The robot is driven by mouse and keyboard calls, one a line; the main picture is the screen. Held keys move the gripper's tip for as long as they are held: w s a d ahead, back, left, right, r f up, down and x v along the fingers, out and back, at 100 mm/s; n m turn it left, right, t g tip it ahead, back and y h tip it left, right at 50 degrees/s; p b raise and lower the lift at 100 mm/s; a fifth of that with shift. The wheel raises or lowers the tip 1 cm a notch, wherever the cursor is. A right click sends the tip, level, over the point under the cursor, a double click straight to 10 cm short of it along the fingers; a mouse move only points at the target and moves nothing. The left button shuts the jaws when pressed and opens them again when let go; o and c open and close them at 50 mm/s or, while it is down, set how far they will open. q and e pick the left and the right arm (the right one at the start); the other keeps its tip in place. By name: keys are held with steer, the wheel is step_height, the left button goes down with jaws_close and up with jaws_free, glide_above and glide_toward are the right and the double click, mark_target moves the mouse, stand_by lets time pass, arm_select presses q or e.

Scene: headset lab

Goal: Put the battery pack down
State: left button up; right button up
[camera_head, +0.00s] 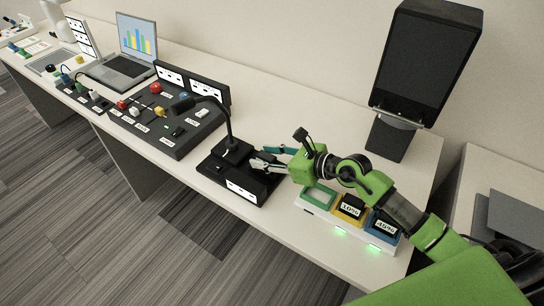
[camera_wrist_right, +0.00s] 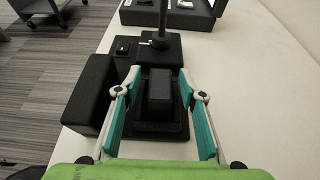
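My right gripper (camera_head: 262,160) comes in from the right over the black stand base (camera_head: 222,178) near the table's front edge. In the right wrist view the gripper (camera_wrist_right: 160,80) is open. Its teal-lined fingers lie on both sides of a small black block (camera_wrist_right: 160,92), with a gap on each side. The block looks like a battery pack and rests on a black base plate (camera_wrist_right: 150,132); its label is not visible. The charger (camera_head: 318,213) has a green bay (camera_head: 318,196) that looks empty, and yellow and blue bays holding packs marked 10% (camera_head: 350,208) and 45% (camera_head: 384,227). My left gripper is out of view.
A thin black gooseneck (camera_head: 226,115) rises from the stand. A large dark screen (camera_head: 425,65) stands at the back right. A control panel (camera_head: 170,125) and a laptop (camera_head: 125,65) stand to the left. The tabletop (camera_head: 310,120) behind the gripper is clear.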

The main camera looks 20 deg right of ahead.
steer(key=b+v, duration=0.1)
steer(key=v, duration=1.1)
